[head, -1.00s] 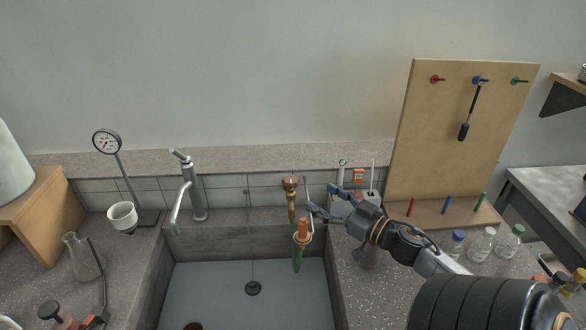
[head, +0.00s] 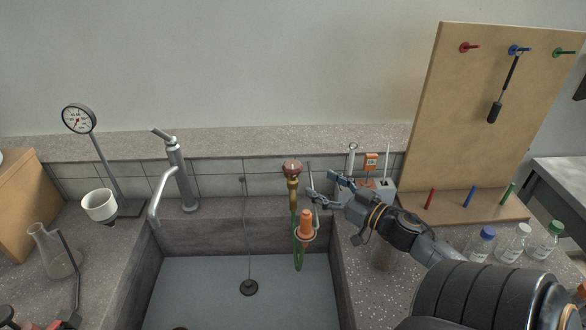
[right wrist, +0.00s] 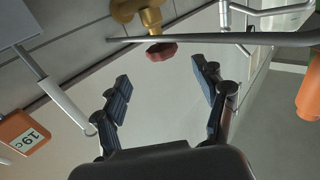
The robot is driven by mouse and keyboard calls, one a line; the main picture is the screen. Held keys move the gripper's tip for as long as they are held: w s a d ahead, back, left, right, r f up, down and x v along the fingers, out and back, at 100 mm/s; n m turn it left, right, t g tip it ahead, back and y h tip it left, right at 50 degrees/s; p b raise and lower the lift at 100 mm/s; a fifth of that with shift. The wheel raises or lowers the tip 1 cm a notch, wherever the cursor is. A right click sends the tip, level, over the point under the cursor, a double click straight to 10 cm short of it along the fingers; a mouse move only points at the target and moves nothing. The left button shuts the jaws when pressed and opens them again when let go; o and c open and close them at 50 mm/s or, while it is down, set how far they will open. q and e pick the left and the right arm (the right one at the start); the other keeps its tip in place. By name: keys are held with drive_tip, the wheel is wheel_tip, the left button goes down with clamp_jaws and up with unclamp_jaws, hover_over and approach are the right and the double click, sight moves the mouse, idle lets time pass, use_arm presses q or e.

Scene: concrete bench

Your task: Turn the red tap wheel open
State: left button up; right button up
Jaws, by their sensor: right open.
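The red tap wheel (head: 291,167) sits on top of an upright brass tap (head: 293,187) behind the sink. A green hose (head: 297,250) hangs below the tap. My right gripper (head: 322,190) is open and empty, just right of the wheel and apart from it. In the right wrist view the wheel (right wrist: 162,51) shows edge-on beyond the two spread fingertips (right wrist: 160,78), roughly between them, with the brass body (right wrist: 152,18) behind. My left gripper is not in view.
A thin grey rod (right wrist: 225,38) crosses the right wrist view near the wheel. A grey box with an orange tag (head: 371,160) stands right of the tap. A steel faucet (head: 178,175) stands left; the sink (head: 215,285) is mostly empty.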

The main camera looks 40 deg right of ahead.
sight(300, 171)
drive_tip(key=w, duration=0.8)
drive_tip(key=shift+w+a+r+p, duration=0.2)
drive_tip(key=shift+w+a+p, duration=0.1)
drive_tip(key=shift+a+p, duration=0.1)
drive_tip(key=shift+w+a+f, duration=0.1)
drive_tip(key=shift+w, duration=0.85)
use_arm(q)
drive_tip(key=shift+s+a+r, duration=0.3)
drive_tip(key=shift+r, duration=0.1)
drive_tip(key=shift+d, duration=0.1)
use_arm(e)
drive_tip(key=c, duration=1.1)
drive_tip(key=shift+c, duration=0.2)
drive_tip(key=shift+y, duration=0.3)
